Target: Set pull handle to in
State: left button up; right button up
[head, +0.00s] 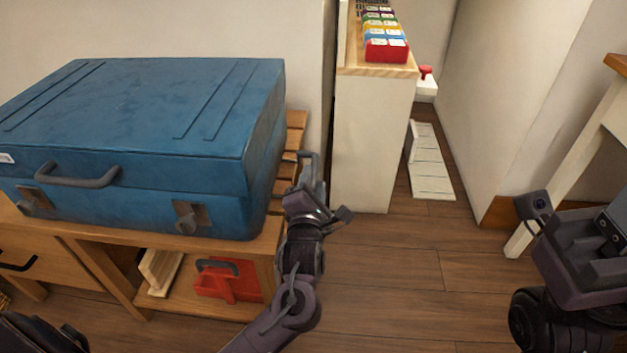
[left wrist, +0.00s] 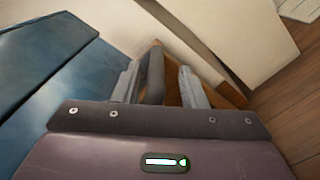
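A blue suitcase (head: 140,110) lies flat on a wooden bench, its carry handle and latches facing me. A dark grey pull handle (head: 309,160) stands out from the suitcase's right end, with a gap between its bar and the case. In the left wrist view the pull handle (left wrist: 155,72) runs between the two fingers. My left gripper (left wrist: 158,88) is open around it, the bar nearer the left finger and clear space on the right. In the head view my left gripper (head: 306,192) hides the handle's lower part. My right gripper (head: 585,235) is at the right edge, apart from the suitcase; its fingers are unclear.
The wooden bench (head: 215,245) has a red box (head: 228,280) on its lower shelf. A white cabinet (head: 372,140) stands just right of the left gripper, with colourful file tabs (head: 385,48) on top. A white slatted piece (head: 430,165) lies beyond. The wooden floor (head: 400,260) between my arms is clear.

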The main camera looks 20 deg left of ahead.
pick_arm(q)
jog(key=p+v, duration=0.1)
jog(key=v, duration=0.6)
jog(key=shift+p, duration=0.35)
jog(key=shift+s, duration=0.1)
